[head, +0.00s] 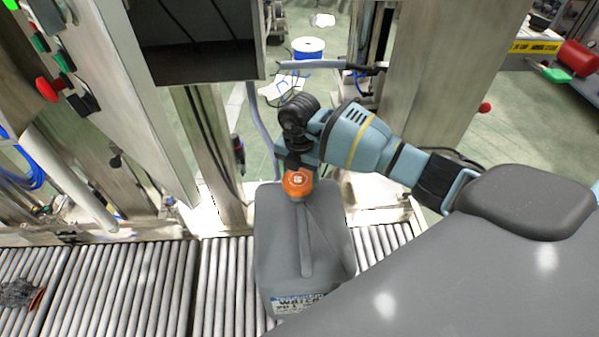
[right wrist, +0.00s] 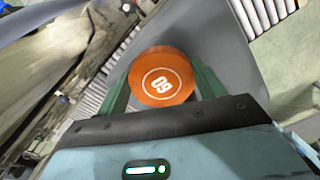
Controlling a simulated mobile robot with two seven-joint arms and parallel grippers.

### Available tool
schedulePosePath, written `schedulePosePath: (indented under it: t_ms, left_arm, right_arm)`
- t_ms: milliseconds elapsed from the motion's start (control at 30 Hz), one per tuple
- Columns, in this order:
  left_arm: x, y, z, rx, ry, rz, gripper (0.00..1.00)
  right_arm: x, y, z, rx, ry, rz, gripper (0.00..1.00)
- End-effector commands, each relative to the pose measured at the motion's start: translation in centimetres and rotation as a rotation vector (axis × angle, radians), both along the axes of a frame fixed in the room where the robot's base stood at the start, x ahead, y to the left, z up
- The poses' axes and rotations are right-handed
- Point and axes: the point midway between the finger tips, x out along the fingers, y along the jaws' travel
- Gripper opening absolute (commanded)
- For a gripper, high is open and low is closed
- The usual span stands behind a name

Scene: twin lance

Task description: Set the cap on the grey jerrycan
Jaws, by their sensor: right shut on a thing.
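The grey jerrycan (head: 330,240) stands upright on the roller conveyor, with a label low on its near side. The orange cap (head: 298,182) is at the top far end of the jerrycan, over its neck. In the right wrist view the cap (right wrist: 161,76) shows a white ring and number between the two green fingers. My right gripper (head: 298,170) is shut on the cap. The neck below is hidden, so I cannot tell whether the cap touches it. The jerrycan's grey body (right wrist: 215,45) fills the area behind the cap. My left gripper is not in view.
The roller conveyor (head: 130,285) runs across the front, with a dark glove-like item (head: 20,293) at far left. Metal machine posts (head: 212,150) stand behind the conveyor. A red button (head: 46,90) is on the left panel. The rollers between glove and jerrycan are clear.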

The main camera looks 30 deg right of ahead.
Motion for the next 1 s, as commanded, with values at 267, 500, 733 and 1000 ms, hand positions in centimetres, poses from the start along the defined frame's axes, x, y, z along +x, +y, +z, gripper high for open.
schedulePosePath:
  t_ms: [267,500,733,1000]
  left_arm:
    - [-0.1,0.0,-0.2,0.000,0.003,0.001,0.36]
    - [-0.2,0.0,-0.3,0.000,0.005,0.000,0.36]
    - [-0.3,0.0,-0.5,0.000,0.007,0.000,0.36]
    - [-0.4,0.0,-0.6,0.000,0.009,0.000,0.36]
  right_arm:
    - [0.0,0.0,-0.5,0.000,0.000,0.000,0.47]
    - [0.0,0.0,-0.8,0.000,0.000,0.000,0.47]
    - [0.0,0.0,-1.2,0.000,0.000,0.000,0.47]
    - [0.0,0.0,-1.6,0.000,0.000,0.000,0.47]
